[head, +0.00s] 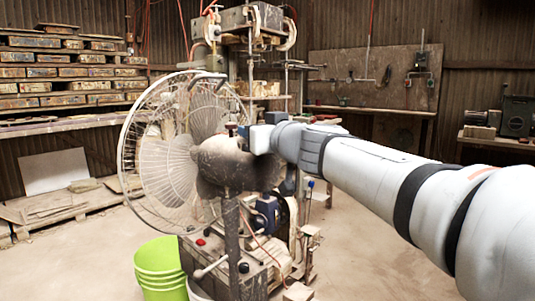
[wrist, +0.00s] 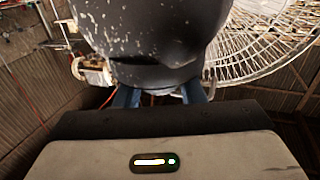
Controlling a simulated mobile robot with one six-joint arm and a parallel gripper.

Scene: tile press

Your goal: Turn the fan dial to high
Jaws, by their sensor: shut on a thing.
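The fan has a round wire cage (head: 165,150) and a dark, paint-spattered motor housing (head: 222,160) on a post. In the wrist view the housing (wrist: 150,35) fills the top centre, with the cage (wrist: 255,45) to its right. My gripper (head: 244,133) reaches in from the right to the upper back of the housing. In the wrist view its blue fingers (wrist: 160,94) stand on either side below the housing, close against it. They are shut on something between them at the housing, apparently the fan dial. The dial itself is hidden, so its setting cannot be read.
A green bucket (head: 160,268) stands on the floor at the fan's left. A tall press (head: 250,20) and machinery stand close behind the fan. Shelves of boxes (head: 65,70) line the left wall. A workbench (head: 375,108) runs along the back. The floor at left front is open.

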